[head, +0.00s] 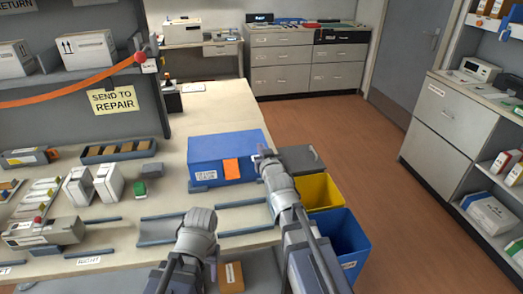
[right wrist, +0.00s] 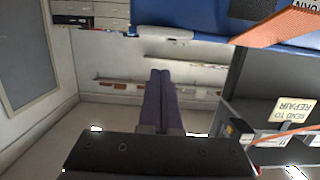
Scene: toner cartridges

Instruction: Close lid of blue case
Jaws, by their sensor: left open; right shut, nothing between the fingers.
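The blue case (head: 215,146) stands on the worktop, with an orange tag (head: 231,169) on its front. Its upper face shows as a smooth blue surface. No gap under the lid can be made out. My right gripper (head: 262,154) is at the case's right front corner, shut and empty; whether it touches the case is unclear. In the right wrist view its fingers (right wrist: 161,90) are together, with the blue case (right wrist: 200,18) and the orange tag (right wrist: 280,25) above them. My left gripper (head: 201,217) is open, low in front of the case; its fingertips are hard to see.
Yellow (head: 318,191) and blue (head: 345,245) bins stand right of the worktop (head: 215,105). A grey rail tray (head: 170,228) lies in front of the case. White cartons (head: 108,182) and a green block (head: 139,188) are to its left. The worktop behind the case is clear.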

